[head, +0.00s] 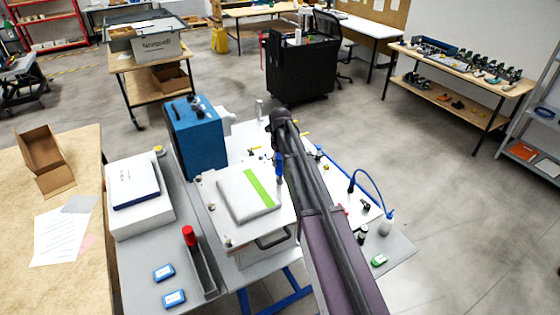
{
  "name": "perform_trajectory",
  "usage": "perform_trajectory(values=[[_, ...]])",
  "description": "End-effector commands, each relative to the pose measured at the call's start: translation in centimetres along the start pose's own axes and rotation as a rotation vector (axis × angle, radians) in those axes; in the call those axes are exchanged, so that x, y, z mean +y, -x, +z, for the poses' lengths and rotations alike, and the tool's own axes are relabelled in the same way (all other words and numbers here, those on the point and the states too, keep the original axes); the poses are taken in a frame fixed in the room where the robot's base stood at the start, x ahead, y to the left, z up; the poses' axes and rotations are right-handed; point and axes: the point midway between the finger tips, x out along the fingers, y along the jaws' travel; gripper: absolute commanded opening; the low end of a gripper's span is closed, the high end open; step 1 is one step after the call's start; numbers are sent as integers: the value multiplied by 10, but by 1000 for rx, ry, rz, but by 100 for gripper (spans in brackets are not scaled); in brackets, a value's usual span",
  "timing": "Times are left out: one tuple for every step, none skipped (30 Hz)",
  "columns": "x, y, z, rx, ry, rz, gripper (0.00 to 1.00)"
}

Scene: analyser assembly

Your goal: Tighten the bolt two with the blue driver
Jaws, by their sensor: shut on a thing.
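My arm reaches up the middle of the head view, and my gripper (279,152) points down at its far end, partly hidden by the arm. It is shut on the blue driver (279,168), a slim blue shape hanging roughly upright. The driver is over the right edge of the white analyser housing (215,225), beside a grey cover with a green stripe (247,195). Small bolt-like fittings show along the housing's left side, one at the front left (228,243). I cannot tell which is bolt two, or whether the driver tip touches a bolt.
A blue box unit (195,140) stands behind the housing. A red-handled tool (189,236) stands in a grey holder (206,270) at left, near two small blue boxes (164,273). A white box (140,205) is further left. A bottle with blue tubing (386,222) is at right.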

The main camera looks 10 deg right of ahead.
Motion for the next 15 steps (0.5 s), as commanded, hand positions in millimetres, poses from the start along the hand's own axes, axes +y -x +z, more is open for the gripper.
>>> perform_trajectory(values=[[0, 3, 0, 0, 0, -1, 0], [0, 4, 0, 0, 0, -1, 0], [0, 6, 0, -1, 0, -1, 0], [0, 7, 0, -1, 0, -1, 0], [0, 8, 0, -1, 0, -1, 0], [0, 10, 1, -2, 0, -1, 0], [0, 11, 1, -2, 0, -1, 0], [-1, 12, 1, -2, 0, -1, 0], [-1, 13, 1, -2, 0, -1, 0], [-1, 14, 1, -2, 0, -1, 0], [0, 15, 1, -2, 0, -1, 0], [0, 17, 1, -2, 0, -1, 0], [0, 18, 1, -2, 0, -1, 0], [0, 19, 1, -2, 0, -1, 0], [0, 20, 1, -1, 0, -1, 0]])
